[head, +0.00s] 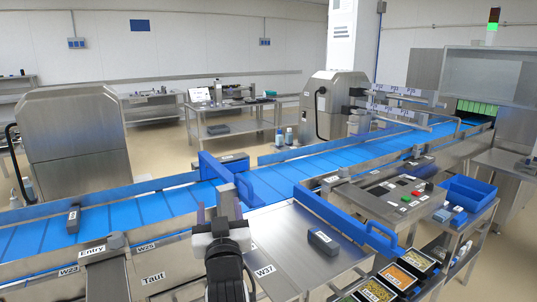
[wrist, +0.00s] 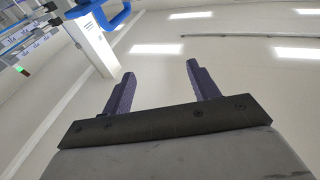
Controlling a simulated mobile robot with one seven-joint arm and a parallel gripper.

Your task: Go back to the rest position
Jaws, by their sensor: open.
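My gripper (head: 219,207) stands upright at the lower middle of the head view, in front of the blue conveyor. Its two purple fingers point up. In the wrist view my gripper (wrist: 158,85) shows its fingers well apart with nothing between them. The wrist view looks toward the white wall and the ceiling lights, with part of a blue handle at the top.
The blue conveyor (head: 130,212) runs across the head view, with a dark block (head: 73,219) on it at left. A steel table (head: 290,255) at right holds another dark block (head: 323,241). Further right are a blue bin (head: 468,193) and food trays (head: 398,276).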

